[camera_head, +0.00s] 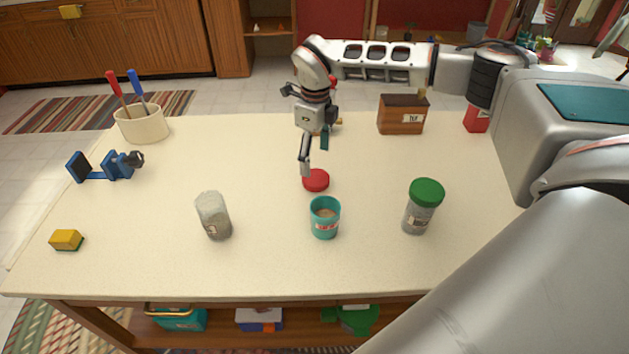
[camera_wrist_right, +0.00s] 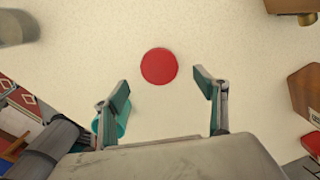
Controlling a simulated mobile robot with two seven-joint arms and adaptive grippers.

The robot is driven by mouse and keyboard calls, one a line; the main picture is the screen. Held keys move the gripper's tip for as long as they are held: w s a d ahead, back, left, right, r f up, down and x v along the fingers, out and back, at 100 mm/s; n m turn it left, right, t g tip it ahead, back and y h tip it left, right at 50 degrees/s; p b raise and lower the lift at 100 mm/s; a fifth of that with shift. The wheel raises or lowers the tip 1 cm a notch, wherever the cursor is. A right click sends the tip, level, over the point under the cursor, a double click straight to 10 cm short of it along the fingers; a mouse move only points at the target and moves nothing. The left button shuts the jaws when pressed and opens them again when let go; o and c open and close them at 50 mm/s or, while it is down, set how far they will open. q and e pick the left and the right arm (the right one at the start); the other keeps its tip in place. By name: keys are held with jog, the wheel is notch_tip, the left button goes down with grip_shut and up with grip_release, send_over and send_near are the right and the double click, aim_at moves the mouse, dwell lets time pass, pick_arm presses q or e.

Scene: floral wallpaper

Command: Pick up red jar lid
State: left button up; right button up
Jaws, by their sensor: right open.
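The red jar lid (camera_head: 316,181) lies flat on the pale table, just behind the teal jar. It also shows as a red disc in the right wrist view (camera_wrist_right: 159,66), ahead of and between the fingertips. My right gripper (camera_head: 305,160) hangs above the table, a little up and left of the lid in the head view. Its fingers (camera_wrist_right: 160,88) are spread wide with nothing between them, and they appear apart from the lid. My left gripper is in neither view.
The teal jar (camera_head: 325,222) stands close in front of the lid. A grey jar (camera_head: 213,217) stands to the left and a green-lidded jar (camera_head: 422,208) to the right. A wooden box (camera_head: 402,115), utensil crock (camera_head: 142,124), blue clamp (camera_head: 105,166) and yellow sponge (camera_head: 66,240) sit farther out.

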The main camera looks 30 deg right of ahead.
aim_at(314, 177)
notch_tip(314, 177, down, 7)
jog(key=shift+a+f+b, duration=0.1)
jog(key=shift+b, duration=0.3)
jog(key=c, duration=0.9)
